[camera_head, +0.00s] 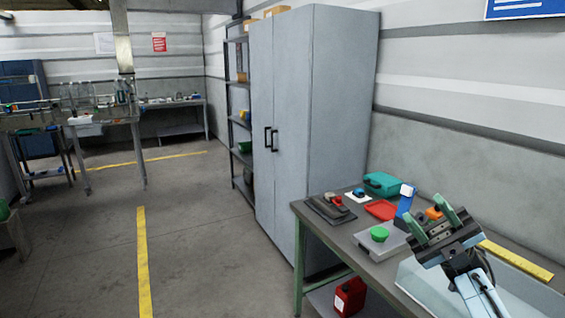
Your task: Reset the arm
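My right gripper (434,227) is at the lower right of the head view, above the near part of a workbench (342,232). Its two green-padded fingers stand apart, and I see nothing between them. It seems raised above the bench top, close to a blue upright device (404,204) and a grey plate with a green round piece (379,234). My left gripper does not show.
A tall grey cabinet (335,120) stands behind the bench. The bench also bears a teal case (382,184), a red tray (381,210) and a dark flat device (328,209). A red canister (350,297) sits below. Open floor (185,235) lies to the left.

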